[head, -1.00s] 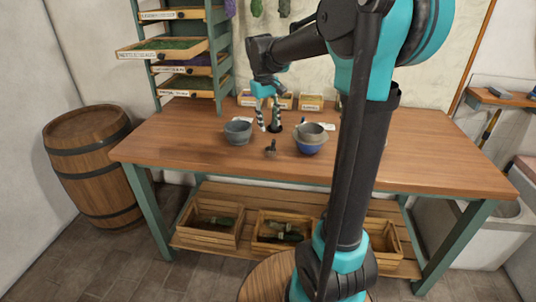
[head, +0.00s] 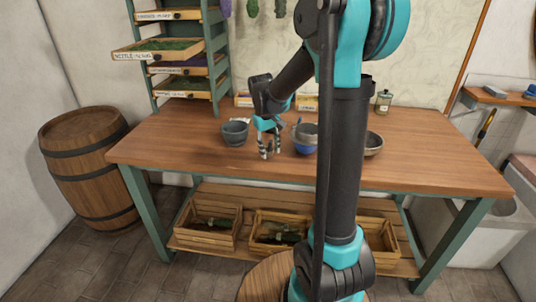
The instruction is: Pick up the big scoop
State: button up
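My gripper (head: 270,152) is low over the wooden table, pointing down, between a grey bowl (head: 235,137) on its left and a blue bowl (head: 305,149) on its right. Its two striped fingers are apart, and nothing can be made out held between them. A grey vessel (head: 306,132) sits in or on the blue bowl. I cannot make out the big scoop for certain. A small dark object seen earlier on the table lies where the fingers are now, and they hide it or blend with it.
A brown dish (head: 373,146) stands right of my arm, and a glass bottle (head: 383,102) stands behind it. A drawer rack (head: 215,60) rises at the back left. The table (head: 440,160) is clear at the right and front left. A barrel (head: 87,165) stands left of it.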

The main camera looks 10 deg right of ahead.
grip_shut()
dwell(0.5)
notch_tip(320, 180, up, 20)
dwell(0.5)
